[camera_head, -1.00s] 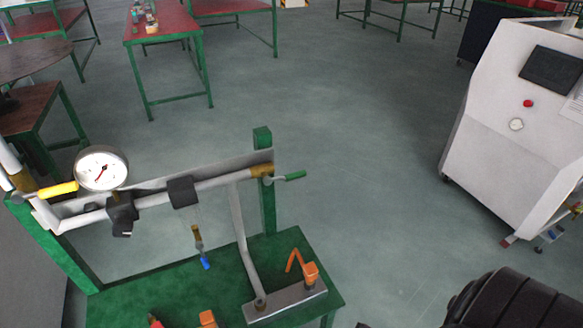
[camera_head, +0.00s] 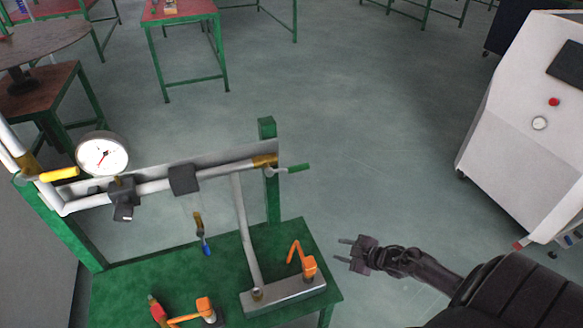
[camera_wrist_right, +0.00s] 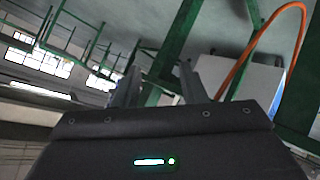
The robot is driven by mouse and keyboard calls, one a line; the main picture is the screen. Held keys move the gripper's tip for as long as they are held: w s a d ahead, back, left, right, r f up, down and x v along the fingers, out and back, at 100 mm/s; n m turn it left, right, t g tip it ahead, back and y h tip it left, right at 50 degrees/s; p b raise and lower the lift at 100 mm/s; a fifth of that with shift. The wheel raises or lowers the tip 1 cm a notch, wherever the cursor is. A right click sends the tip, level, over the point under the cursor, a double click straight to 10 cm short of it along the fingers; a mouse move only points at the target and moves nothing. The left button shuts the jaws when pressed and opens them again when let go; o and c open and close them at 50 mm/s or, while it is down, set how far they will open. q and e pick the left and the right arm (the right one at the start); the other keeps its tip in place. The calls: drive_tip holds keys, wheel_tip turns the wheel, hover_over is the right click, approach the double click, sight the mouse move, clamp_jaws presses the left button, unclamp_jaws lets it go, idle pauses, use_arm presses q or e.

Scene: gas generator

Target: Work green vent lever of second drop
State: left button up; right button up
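The green vent lever (camera_head: 298,167) sticks out to the right from the brass fitting (camera_head: 264,161) at the right end of the pipe, beside the green upright post. My right gripper (camera_head: 341,249) is open and empty, in front of and to the right of the lever, clear of it and beside the green bench. In the right wrist view its two fingers (camera_wrist_right: 158,78) stand apart with nothing between them. I cannot pick out the green lever there. My left gripper is not in view.
The pipe carries a dial gauge (camera_head: 102,155), a yellow lever (camera_head: 58,174) and a blue-tipped valve (camera_head: 206,247). Orange valves (camera_head: 308,266) stand on the green bench (camera_head: 240,240). A white cabinet (camera_head: 525,150) stands at right. The floor between is clear.

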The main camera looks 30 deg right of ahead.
sight(291, 170)
drive_tip(key=w+r+n+y, duration=0.3)
drive_tip(key=w+r, duration=0.1)
drive_tip(key=r, duration=0.6)
drive_tip(key=w+r+n+y, duration=0.2)
drive_tip(key=w+r+n, duration=0.15)
drive_tip(key=r, duration=0.75)
drive_tip(key=a+r+n+g+y, duration=0.1)
drive_tip(key=a+r+n, duration=0.1)
drive_tip(key=r, duration=0.2)
drive_tip(key=a+r+n+g+y, duration=0.1)
drive_tip(key=a+r+n+y, duration=0.1)
drive_tip(key=r, duration=0.3)
drive_tip(key=s+a+r+n+g+y+p, duration=0.1)
drive_tip(key=a+r+n+y, duration=0.1)
drive_tip(key=r+n, duration=0.1)
drive_tip(key=shift+a+r, duration=0.3)
drive_tip(key=shift+r, duration=0.45)
drive_tip(key=shift+x, duration=3.85)
clamp_jaws()
